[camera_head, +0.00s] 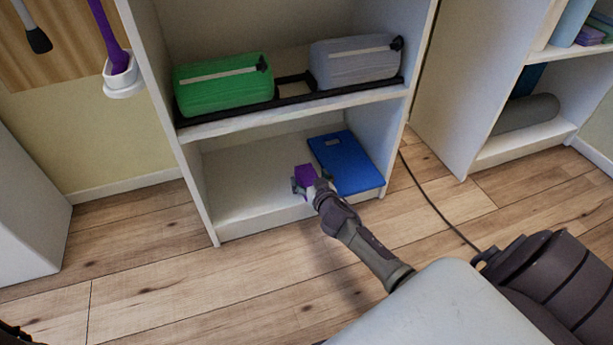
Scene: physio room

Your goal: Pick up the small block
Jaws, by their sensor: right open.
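The small purple block (306,173) is on the bottom shelf of the white cabinet, left of a blue board. My right gripper (304,183) is open at the block, with its fingers at the block's left and right sides. The gripper covers the near part of the block. I cannot tell whether the fingers touch it. My left gripper is not in view.
The blue board (346,162) lies close to the right of the gripper. The bottom shelf (235,182) is bare on the left. A green case (222,85) and a grey case (354,62) sit on the shelf above. A dark cable (436,204) runs over the floor.

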